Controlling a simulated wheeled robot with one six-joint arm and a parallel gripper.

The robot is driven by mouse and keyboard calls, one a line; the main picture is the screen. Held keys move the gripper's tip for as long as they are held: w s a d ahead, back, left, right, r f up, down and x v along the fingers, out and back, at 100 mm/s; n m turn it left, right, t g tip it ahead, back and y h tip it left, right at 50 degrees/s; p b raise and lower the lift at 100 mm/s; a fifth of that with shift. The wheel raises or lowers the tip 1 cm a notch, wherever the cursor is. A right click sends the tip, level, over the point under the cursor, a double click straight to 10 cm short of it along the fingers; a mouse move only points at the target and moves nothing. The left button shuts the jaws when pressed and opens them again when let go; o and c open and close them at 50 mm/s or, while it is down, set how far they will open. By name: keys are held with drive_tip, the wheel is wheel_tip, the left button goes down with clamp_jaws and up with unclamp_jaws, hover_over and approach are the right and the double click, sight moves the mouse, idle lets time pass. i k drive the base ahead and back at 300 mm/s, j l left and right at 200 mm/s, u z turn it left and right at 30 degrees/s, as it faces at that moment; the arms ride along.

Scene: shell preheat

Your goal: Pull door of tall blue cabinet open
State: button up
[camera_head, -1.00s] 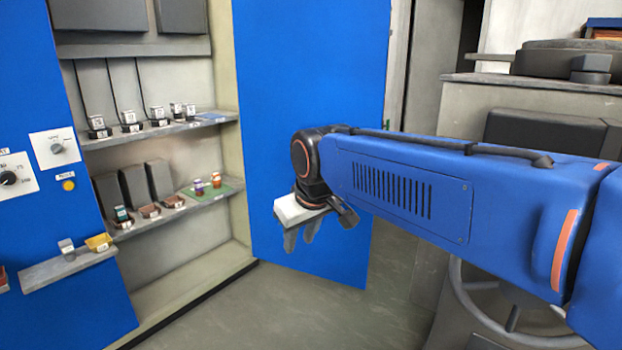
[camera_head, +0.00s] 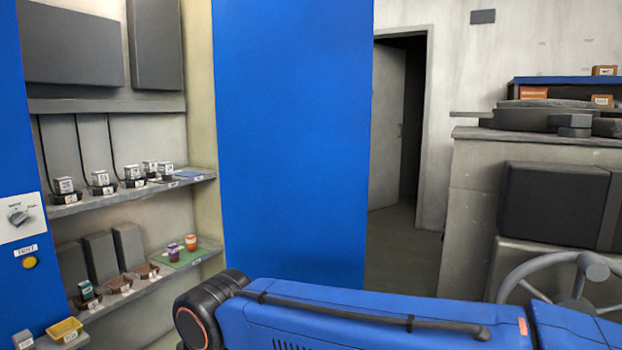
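The tall blue cabinet (camera_head: 20,130) stands at the left. Its blue door (camera_head: 290,140) is swung wide, and the shelves inside show. My blue arm lies across the bottom of the view, in front of the lower part of the door. My gripper is out of the frame below, so its fingers and any contact with the door are hidden. The door's lower edge is also hidden behind my arm or below the frame.
The upper shelf (camera_head: 110,198) and lower shelf (camera_head: 205,255) hold several small labelled items. Behind the door is a doorway with a grey door (camera_head: 388,130) ajar. A grey machine (camera_head: 465,190) with a handwheel (camera_head: 580,275) stands at the right.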

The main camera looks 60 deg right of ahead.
sight(293, 91)
drive_tip(key=i+j+z, duration=0.15)
drive_tip(key=i, duration=0.15)
drive_tip(key=i+z, duration=0.15)
drive_tip(key=i, duration=0.15)
drive_tip(key=i+z, duration=0.15)
drive_tip(key=z, duration=0.25)
drive_tip(key=i+l+z, duration=0.1)
drive_tip(key=z, duration=0.3)
drive_tip(key=i+j+z, duration=0.1)
drive_tip(key=i+z, duration=0.15)
drive_tip(key=z, duration=0.15)
drive_tip(key=i+j+z, duration=0.1)
drive_tip(key=z, duration=0.3)
drive_tip(key=i, duration=0.1)
